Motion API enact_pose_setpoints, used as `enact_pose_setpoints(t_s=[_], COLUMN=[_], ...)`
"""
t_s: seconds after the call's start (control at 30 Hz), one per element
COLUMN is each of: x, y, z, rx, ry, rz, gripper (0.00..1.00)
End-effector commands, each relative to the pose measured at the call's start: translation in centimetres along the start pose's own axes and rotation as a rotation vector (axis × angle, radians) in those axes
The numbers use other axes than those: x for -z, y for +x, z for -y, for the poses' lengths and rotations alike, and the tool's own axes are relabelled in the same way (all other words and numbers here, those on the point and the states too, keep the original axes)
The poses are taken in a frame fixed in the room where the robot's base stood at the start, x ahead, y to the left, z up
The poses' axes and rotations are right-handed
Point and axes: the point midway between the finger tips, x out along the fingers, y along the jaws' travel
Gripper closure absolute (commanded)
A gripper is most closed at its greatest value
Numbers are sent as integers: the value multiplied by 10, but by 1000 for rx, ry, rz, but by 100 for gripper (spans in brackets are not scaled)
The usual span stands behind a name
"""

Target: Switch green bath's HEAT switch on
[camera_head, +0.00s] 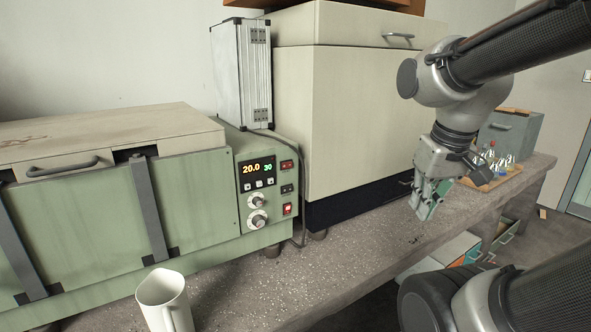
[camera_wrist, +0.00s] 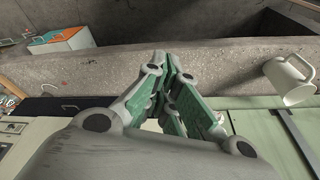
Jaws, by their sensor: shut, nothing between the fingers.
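The green bath (camera_head: 95,212) stands along the left of the bench in the head view, with a beige lid. Its control panel (camera_head: 268,188) faces right of centre, with a lit display reading 20.0 and 30. Several switches sit in a column on the panel: a red one (camera_head: 287,164) at top, a dark one (camera_head: 287,188) in the middle, and a lit red one (camera_head: 287,209) below. Their labels are too small to read. My gripper (camera_head: 425,213) is shut and empty, above the bench well right of the panel. The wrist view shows its closed fingers (camera_wrist: 178,75).
A white mug (camera_head: 165,300) stands on the bench before the bath, also in the wrist view (camera_wrist: 290,78). A tall beige cabinet (camera_head: 362,110) and a metal case (camera_head: 242,75) stand behind. A tray of glassware (camera_head: 492,175) is at right. The bench (camera_head: 335,262) before the panel is clear.

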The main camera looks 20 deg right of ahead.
Motion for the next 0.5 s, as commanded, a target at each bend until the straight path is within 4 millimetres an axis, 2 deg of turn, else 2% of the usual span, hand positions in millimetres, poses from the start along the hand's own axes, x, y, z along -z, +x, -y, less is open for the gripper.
enact_pose_setpoints(t_s=[0.1,0.23,0.37,0.5], x=[-4,-14,-22,-20], y=[27,56,81,102], z=[-11,-8,7,31], rx=[19,100,199,310], ry=[122,318,618,1026], rz=[130,277,437,634], gripper=[100,100,100,100])
